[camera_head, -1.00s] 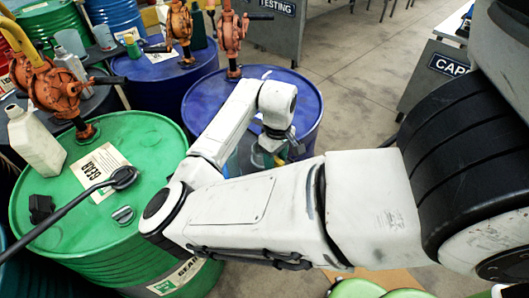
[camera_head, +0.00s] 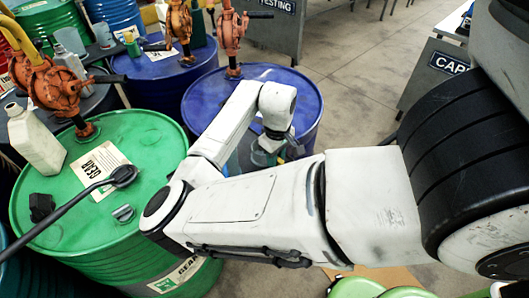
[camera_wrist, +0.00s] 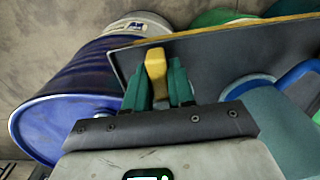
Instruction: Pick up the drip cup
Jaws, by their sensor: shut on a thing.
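In the wrist view my gripper (camera_wrist: 159,88) has its green fingers closed on both sides of a small yellow piece. I take this piece to be part of the drip cup (camera_wrist: 155,72). The fingers and palm hide the rest of it, so its full shape cannot be told. In the head view my gripper (camera_head: 270,146) points down by the front edge of the middle blue drum.
A blue drum (camera_head: 295,92) stands behind my gripper, and a green drum (camera_head: 60,215) with a white jug (camera_head: 36,145) stands left. The wrist view shows a dark panel with a yellow edge (camera_wrist: 210,55) and a blue-rimmed teal object (camera_wrist: 270,115) close on the right.

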